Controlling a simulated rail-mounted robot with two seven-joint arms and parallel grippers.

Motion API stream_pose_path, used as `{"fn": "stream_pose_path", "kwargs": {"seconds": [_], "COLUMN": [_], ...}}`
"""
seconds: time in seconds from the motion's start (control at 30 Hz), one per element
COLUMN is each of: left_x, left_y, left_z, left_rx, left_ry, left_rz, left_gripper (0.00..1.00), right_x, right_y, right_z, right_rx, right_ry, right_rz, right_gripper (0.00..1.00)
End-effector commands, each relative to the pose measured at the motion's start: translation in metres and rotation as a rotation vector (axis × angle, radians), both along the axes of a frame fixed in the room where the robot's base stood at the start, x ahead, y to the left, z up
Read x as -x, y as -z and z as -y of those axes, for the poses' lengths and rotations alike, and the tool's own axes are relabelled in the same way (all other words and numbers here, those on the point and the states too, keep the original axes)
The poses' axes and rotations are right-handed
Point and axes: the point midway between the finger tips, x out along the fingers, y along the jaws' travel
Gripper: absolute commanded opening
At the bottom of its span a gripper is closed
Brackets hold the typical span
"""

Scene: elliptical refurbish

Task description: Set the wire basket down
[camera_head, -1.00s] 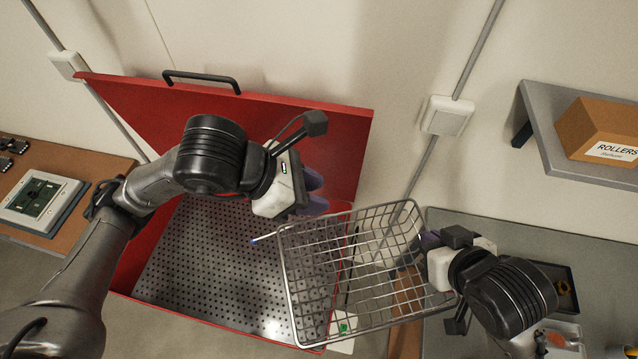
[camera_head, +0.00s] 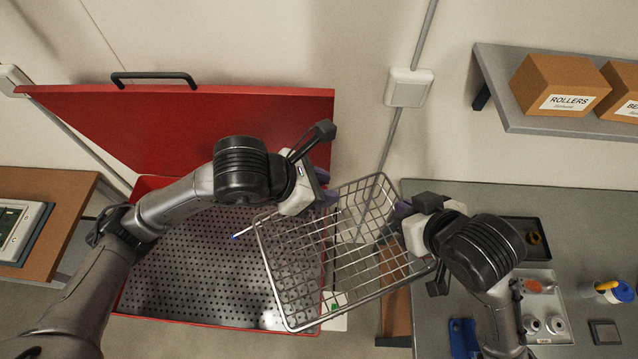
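The wire basket (camera_head: 316,262), an open metal grid with a heavier rim, hangs tilted in the middle of the head view. It overlaps the right side of an open red tub (camera_head: 322,262) with a perforated metal floor (camera_head: 195,270). My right gripper (camera_head: 402,212) is shut on the basket's right rim. My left gripper (camera_head: 328,189) is at the basket's far rim, its purple fingers partly hidden. I cannot tell whether they close on the wire. A thin stick with a blue tip (camera_head: 244,231) shows at the basket's left corner.
A grey bench (camera_head: 450,200) lies right, with a dark tray (camera_head: 528,238), a light parts tray (camera_head: 545,300) and a blue item (camera_head: 463,338). A shelf (camera_head: 545,122) holds boxes (camera_head: 560,88). The red lid (camera_head: 180,125) stands open. A brown table (camera_head: 75,190) is left.

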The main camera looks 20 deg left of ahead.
Motion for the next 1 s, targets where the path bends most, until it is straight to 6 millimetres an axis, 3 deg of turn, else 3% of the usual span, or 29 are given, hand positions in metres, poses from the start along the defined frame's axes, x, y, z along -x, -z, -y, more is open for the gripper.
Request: {"fn": "stream_pose_path", "kwargs": {"seconds": [0.1,0.47,0.77,1.0], "left_x": [0.0,-0.0001,-0.0005,-0.0002], "left_y": [-0.0001,-0.0001,-0.0001,-0.0007], "left_z": [-0.0001,-0.0002,-0.0011,-0.0006], "left_rx": [0.0,-0.001,-0.003,0.0], "left_ry": [0.0,-0.001,-0.002,-0.001], "left_rz": [0.0,0.0,0.0,0.001], "left_gripper": [0.33,0.0,0.0,0.0], "right_x": [0.0,0.0,0.0002,-0.0002], "right_y": [-0.0008,-0.0008,-0.0008,-0.0007], "right_z": [-0.0002,-0.0002,0.0001,0.0004], "right_rx": [-0.002,-0.002,0.0,0.0], "right_ry": [0.001,-0.001,-0.001,0.0], "right_rz": [0.001,0.001,0.002,0.002], "right_gripper": [0.0,0.0,0.0,0.25]}}
